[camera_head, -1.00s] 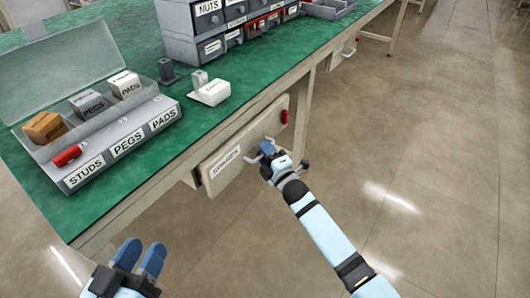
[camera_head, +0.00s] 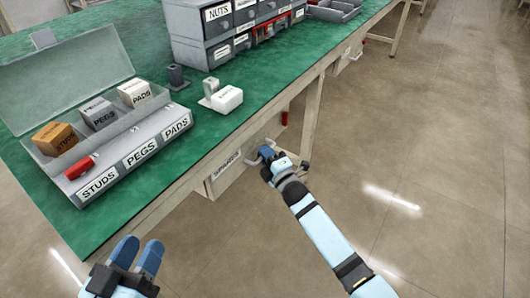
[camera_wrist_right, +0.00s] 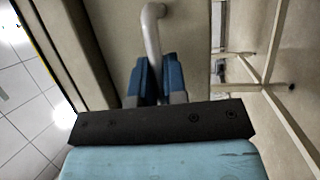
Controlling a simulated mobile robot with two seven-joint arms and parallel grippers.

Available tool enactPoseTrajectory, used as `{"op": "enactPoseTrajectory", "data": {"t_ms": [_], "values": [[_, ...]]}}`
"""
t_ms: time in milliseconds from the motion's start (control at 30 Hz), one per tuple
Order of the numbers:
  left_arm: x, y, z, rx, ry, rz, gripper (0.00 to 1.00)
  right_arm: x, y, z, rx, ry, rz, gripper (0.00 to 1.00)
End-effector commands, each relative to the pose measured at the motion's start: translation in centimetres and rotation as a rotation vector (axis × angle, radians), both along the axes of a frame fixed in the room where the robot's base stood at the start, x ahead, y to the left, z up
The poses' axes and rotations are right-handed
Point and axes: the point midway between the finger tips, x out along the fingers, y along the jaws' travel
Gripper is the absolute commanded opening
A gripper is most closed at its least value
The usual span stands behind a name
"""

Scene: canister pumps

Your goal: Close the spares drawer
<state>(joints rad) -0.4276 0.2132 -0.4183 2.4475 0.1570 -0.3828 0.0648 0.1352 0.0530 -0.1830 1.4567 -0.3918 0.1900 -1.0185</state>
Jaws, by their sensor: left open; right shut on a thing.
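The spares drawer (camera_head: 226,180) sits under the front edge of the green-topped bench, its white label partly readable. My right gripper (camera_head: 267,153) is shut on the drawer's pale bar handle (camera_wrist_right: 152,32), which runs between the blue fingers (camera_wrist_right: 158,80) in the right wrist view. The gripper hides part of the handle in the head view. My left gripper (camera_head: 137,255) is open and empty, low at the left in front of the bench.
A bench leg (camera_head: 311,118) stands right of the drawer. The floor in front is clear.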

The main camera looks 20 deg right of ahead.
Motion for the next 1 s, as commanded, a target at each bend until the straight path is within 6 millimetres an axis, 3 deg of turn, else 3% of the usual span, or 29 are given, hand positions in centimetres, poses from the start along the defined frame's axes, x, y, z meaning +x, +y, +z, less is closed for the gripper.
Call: {"op": "enactPoseTrajectory", "data": {"t_ms": [167, 200, 300, 767, 1000], "values": [[-0.1, -0.1, -0.2, -0.003, 0.006, -0.001, 0.43, 0.2, 0.2, 0.3, 0.001, -0.004, 0.002, 0.00], [-0.2, -0.1, -0.2, -0.004, 0.007, -0.001, 0.43, 0.2, 0.2, 0.3, 0.001, -0.004, 0.002, 0.19], [-0.2, -0.2, -0.2, -0.004, 0.008, -0.001, 0.43, 0.2, 0.2, 0.2, 0.001, -0.004, 0.002, 0.37], [-0.2, -0.2, -0.1, -0.004, 0.008, -0.002, 0.43, -0.2, 0.1, 0.0, -0.001, 0.002, 0.001, 0.37], [-0.2, 0.1, 1.7, -0.025, -0.040, 0.014, 0.43, -4.0, -1.0, -0.5, -0.001, 0.002, 0.000, 0.37]]}}
